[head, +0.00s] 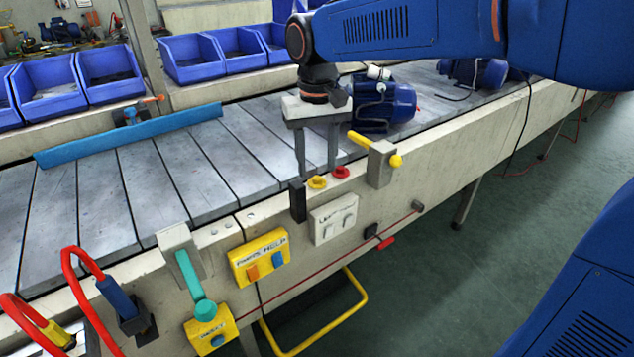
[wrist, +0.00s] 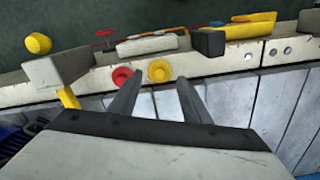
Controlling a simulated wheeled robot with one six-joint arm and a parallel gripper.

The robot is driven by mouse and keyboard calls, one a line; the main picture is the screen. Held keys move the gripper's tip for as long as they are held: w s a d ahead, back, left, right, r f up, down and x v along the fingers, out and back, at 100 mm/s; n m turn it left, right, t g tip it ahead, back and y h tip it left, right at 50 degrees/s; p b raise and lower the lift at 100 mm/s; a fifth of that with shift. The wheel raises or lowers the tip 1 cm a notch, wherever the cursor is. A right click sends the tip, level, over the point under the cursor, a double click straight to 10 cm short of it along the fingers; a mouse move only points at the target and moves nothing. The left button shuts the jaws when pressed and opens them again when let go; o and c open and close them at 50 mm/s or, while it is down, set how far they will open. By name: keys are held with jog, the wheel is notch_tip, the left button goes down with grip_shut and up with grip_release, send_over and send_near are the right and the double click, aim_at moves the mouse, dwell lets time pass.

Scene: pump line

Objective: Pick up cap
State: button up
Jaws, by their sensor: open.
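A yellow cap (head: 317,182) and a red cap (head: 340,171) sit side by side on the rim of the conveyor's near side. My gripper (head: 316,170) is open and points down just above the rim, with the yellow cap below and between its fingertips. In the wrist view, the yellow cap (wrist: 159,71) shows between the two fingertips of my gripper (wrist: 160,80). The red cap (wrist: 121,77) lies just outside the left finger there. I cannot tell whether either finger touches a cap.
A grey block with a yellow lever (head: 381,163) stands right of the caps, and a black block (head: 298,201) stands left. A blue pump motor (head: 385,106) is behind my gripper on the slatted conveyor (head: 160,180). Blue bins (head: 50,85) line the back.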

aim_at(317, 177)
jog(key=shift+f, duration=1.5)
jog(key=c, duration=0.8)
